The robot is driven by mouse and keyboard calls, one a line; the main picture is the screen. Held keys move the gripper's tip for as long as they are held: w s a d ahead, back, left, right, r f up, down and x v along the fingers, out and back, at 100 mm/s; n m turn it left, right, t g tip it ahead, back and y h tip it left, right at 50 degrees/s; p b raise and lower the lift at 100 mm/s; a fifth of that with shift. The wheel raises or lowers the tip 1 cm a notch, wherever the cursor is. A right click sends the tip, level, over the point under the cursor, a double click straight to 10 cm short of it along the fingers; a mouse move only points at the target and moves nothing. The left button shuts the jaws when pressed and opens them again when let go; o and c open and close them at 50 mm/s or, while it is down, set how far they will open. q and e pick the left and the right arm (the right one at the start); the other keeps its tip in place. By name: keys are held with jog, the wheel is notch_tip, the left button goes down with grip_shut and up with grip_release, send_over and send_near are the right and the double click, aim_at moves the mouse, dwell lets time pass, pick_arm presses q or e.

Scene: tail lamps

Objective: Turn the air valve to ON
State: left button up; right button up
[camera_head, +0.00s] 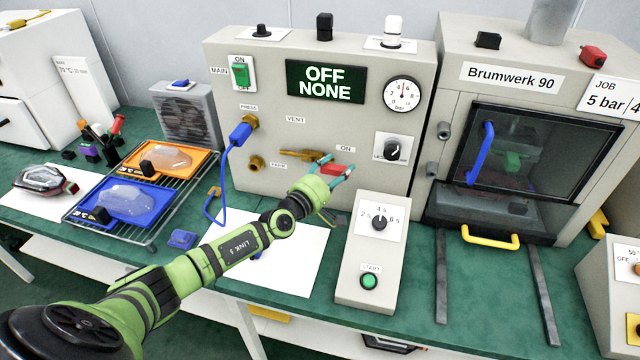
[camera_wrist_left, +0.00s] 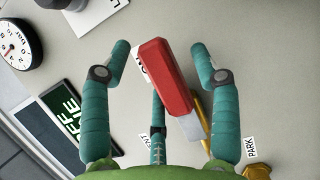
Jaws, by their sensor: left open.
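The air valve has a brass body (camera_head: 303,155) on the front of the grey panel and a red handle (camera_head: 331,169) reaching right, just below the ON label (camera_head: 346,148). In the left wrist view the red handle (camera_wrist_left: 165,75) lies between the teal fingers, partly covering a label. A silver stem (camera_wrist_left: 192,125) joins it to the brass part. My left gripper (camera_head: 338,183) is open around the handle; I cannot tell whether any finger touches it. The panel display (camera_head: 325,81) reads OFF NONE. My right gripper is out of view.
A blue hose plug (camera_head: 240,133) sits left of the valve. A control box (camera_head: 372,250) with a dial and green button stands front right of it. A wire rack (camera_head: 150,225) holds orange and blue trays at left. An oven (camera_head: 540,150) stands at right.

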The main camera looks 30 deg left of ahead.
pick_arm(q)
jog(key=s+a, duration=0.1)
jog(key=s, duration=0.9)
jog(key=shift+s+a+r, duration=0.15)
jog(key=shift+s+a, duration=0.2)
jog(key=shift+s, duration=0.05)
jog(key=shift+a, duration=0.1)
